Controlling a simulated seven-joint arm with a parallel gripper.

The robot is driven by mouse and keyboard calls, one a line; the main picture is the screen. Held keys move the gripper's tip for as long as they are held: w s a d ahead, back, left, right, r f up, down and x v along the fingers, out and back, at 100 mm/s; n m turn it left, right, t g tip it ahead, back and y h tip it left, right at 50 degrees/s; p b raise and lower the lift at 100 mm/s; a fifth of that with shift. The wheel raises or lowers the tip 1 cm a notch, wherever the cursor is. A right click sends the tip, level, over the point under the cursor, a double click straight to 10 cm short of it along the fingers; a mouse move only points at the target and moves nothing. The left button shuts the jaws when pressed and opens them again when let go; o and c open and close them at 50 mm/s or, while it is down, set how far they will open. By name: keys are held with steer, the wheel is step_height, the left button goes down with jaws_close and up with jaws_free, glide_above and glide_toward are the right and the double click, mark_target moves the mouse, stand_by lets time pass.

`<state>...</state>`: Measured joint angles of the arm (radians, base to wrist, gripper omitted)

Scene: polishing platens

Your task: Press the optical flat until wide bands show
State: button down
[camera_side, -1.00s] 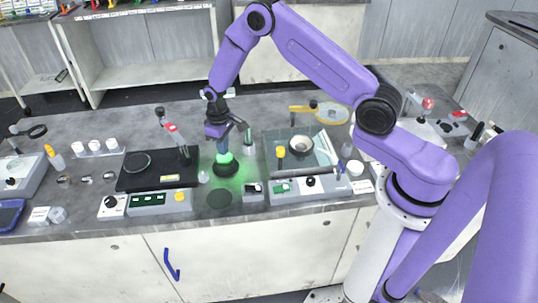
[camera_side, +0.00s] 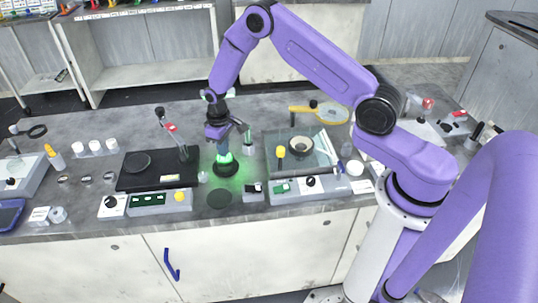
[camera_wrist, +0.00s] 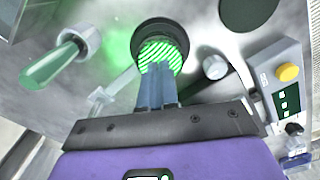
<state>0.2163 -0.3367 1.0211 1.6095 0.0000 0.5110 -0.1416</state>
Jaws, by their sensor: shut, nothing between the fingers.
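The optical flat (camera_wrist: 157,52) is a round disc crossed by several slanting green and pale bands, seated in a dark round holder (camera_wrist: 166,28). The bands look fairly narrow and closely spaced. In the side view the flat (camera_side: 225,159) glows green on its dark holder (camera_side: 225,170), and green light spreads over the bench around it. My gripper (camera_wrist: 158,70) is shut with nothing between its fingers. Its fingertips reach down over the near part of the flat and hide that edge. They seem to touch it, but I cannot tell how hard. My gripper (camera_side: 222,152) points straight down in the side view.
A control box with a yellow button (camera_wrist: 288,72) stands right of the holder in the wrist view; a green-tipped tool (camera_wrist: 48,68) is at left. In the side view a black plate (camera_side: 130,182) lies left and a tray with a bowl (camera_side: 301,147) right.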

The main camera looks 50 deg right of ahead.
steer(key=shift+f, duration=0.55)
stand_by(1.4)
steer(key=shift+r, duration=0.15)
steer(key=shift+r, duration=3.4)
